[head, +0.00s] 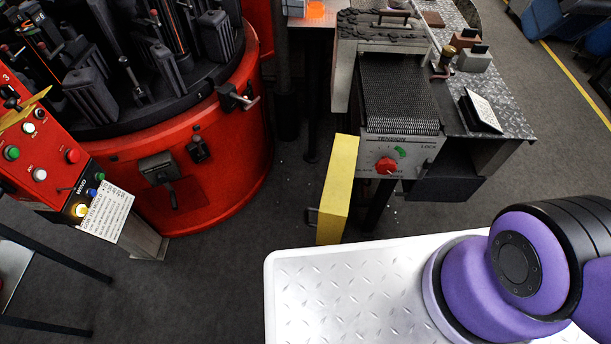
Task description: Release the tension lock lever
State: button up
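A grey panel (412,158) at the front of a machine on the right side of the head view carries the words "TENSION" and "LOCK". A red knob (386,165) sits on this panel, with a small green part (400,152) just above and right of it. I cannot tell which of these is the lock lever, or how it is set. My purple arm shows at the lower right, apart from the panel. My gripper is outside the view.
A dark ridged bed (398,90) lies behind the panel. A yellow block (338,188) stands at its left. A large red round machine (225,150) and a red control box (40,150) with buttons are at left. Dark floor (230,265) is open between.

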aim_at(424, 169)
jog(key=i+j+z, duration=0.1)
jog(key=j+z, duration=0.15)
jog(key=j, duration=0.8)
jog(key=l+z, duration=0.5)
jog(key=l, duration=0.15)
jog(key=k+z, duration=0.1)
jog(key=k, duration=0.15)
